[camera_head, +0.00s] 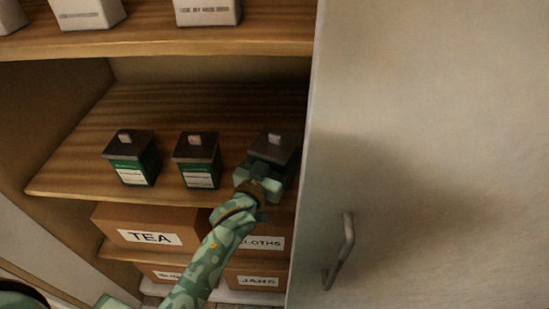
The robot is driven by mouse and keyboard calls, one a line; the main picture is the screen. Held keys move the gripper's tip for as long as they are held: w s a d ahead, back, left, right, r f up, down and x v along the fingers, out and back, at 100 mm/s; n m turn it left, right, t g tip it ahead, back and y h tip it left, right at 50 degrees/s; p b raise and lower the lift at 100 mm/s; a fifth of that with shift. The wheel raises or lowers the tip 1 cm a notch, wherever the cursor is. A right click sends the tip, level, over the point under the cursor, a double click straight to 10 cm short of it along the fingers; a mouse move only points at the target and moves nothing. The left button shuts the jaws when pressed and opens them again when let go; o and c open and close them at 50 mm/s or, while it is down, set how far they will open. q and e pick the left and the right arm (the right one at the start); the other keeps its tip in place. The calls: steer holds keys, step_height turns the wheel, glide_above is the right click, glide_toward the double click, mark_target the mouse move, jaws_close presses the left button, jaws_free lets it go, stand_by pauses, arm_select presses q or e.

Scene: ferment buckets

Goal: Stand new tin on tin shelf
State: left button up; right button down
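A green tin with a dark lid and pale knob (275,143) is at the right of the tin shelf (90,170), close to the pale door. My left gripper (264,172) is at its front, with its fingers about the tin's body, and seems shut on it. The gripper hides most of the body and its base, so I cannot tell if it touches the shelf. Two similar tins, a left one (132,160) and a middle one (197,160), stand upright on the same shelf. My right gripper is not in view.
A pale door with a metal handle (347,250) fills the right side. Brown boxes, such as the TEA box (115,227) and the JAMS box (257,282), sit on lower shelves. White containers (88,12) stand on the shelf above. The tin shelf is bare behind the tins.

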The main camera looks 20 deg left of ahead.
arm_select(q)
steer(key=o, duration=2)
steer(key=shift+f, duration=0.1)
steer(key=shift+s, duration=0.1)
steer(key=s, duration=0.4)
steer(key=s+a+p, duration=0.1)
steer(key=s, duration=0.6)
steer(key=shift+s+a, duration=0.15)
steer(key=shift+s, duration=0.25)
